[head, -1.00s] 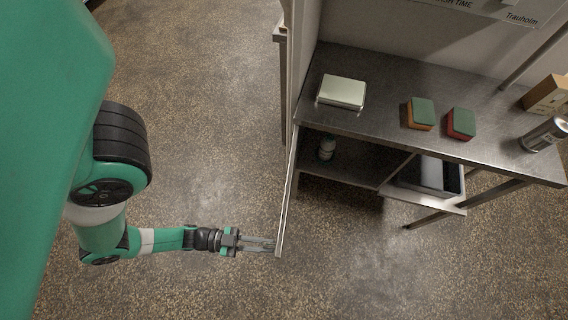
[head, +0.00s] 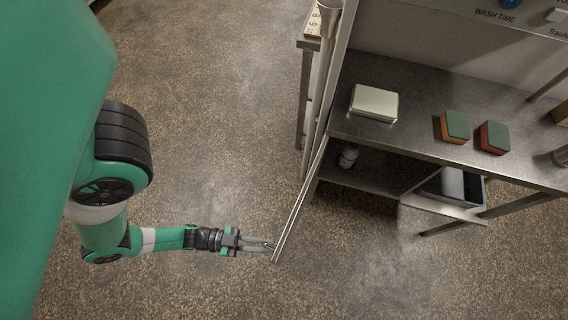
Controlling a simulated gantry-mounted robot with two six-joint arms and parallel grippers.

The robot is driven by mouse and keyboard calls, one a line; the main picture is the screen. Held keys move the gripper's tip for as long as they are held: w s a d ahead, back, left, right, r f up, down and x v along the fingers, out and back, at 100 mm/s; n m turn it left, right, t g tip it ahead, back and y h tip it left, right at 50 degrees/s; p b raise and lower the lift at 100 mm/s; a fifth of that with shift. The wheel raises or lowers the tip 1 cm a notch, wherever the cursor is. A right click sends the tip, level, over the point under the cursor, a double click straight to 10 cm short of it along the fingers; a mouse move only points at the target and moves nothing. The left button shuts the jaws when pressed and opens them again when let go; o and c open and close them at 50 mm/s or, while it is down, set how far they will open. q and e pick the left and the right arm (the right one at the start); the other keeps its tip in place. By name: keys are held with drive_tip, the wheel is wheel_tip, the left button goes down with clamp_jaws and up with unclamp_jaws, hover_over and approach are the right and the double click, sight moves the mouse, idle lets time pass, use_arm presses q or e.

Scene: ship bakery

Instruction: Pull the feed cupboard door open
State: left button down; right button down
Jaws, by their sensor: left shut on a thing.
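The cupboard door (head: 300,205) is a thin metal panel seen nearly edge-on below the steel bench. It stands swung open, its free edge out over the floor. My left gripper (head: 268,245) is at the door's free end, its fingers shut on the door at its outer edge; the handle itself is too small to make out. My right gripper is not in view.
On the bench top (head: 420,100) lie a pale box (head: 374,103), an orange-green sponge (head: 455,127) and a red-green sponge (head: 493,138). A grey bin (head: 455,187) sits on the lower right. The floor left of the door is clear.

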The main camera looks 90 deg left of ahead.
use_arm(q)
drive_tip(key=c, duration=0.9)
unclamp_jaws()
drive_tip(key=shift+a, duration=0.1)
drive_tip(key=s, duration=0.3)
drive_tip(key=s+a+b, duration=0.1)
drive_tip(key=s, duration=0.3)
drive_tip(key=s+a, duration=0.1)
drive_tip(key=s, duration=0.3)
drive_tip(key=shift+s, duration=0.2)
